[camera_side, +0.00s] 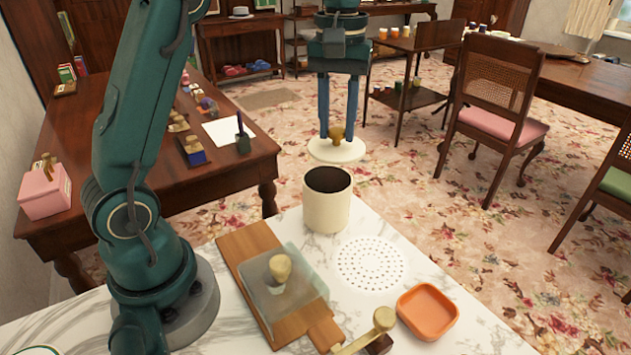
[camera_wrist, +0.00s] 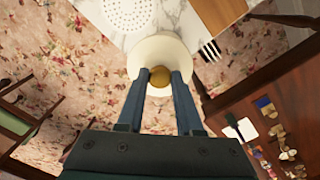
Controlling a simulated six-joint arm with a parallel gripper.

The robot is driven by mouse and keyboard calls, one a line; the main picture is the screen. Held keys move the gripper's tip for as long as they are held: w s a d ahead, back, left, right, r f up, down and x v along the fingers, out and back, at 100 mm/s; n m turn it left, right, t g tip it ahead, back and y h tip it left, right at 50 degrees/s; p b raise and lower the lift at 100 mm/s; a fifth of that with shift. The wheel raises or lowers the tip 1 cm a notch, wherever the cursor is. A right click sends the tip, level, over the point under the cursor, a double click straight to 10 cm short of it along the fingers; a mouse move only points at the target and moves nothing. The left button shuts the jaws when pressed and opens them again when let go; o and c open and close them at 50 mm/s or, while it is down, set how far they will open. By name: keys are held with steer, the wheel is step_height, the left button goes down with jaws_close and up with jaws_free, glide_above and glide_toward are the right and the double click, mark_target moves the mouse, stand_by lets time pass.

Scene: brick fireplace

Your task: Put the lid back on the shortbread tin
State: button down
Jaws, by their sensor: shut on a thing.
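My gripper (camera_side: 337,131) is shut on the brass knob of a round cream lid (camera_side: 349,153). The lid hangs roughly level in the air, above and slightly right of the tin in the side view, with a gap between them. The tin (camera_side: 326,213) is a cream cylinder standing upright and open on the marble counter, its inside dark. In the wrist view the lid (camera_wrist: 158,50) and its knob lie between my fingertips (camera_wrist: 160,77). I cannot make out the tin in that view; the lid probably hides it.
A wooden board (camera_side: 246,240) bearing a clear cover with a cream knob (camera_side: 280,268) lies left of the tin. A white perforated disc (camera_side: 370,263) and an orange dish (camera_side: 427,311) are to the right. A brass-knobbed piece (camera_side: 384,319) lies in front. The tin stands near the counter's far edge.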

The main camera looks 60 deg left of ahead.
mark_target(328, 152)
steer(key=shift+a+r+n, duration=0.15)
steer(key=shift+a+n, duration=0.15)
steer(key=shift+a, duration=0.7)
steer(key=shift+f, duration=3.2)
steer(key=shift+f, duration=0.15)
jaws_free()
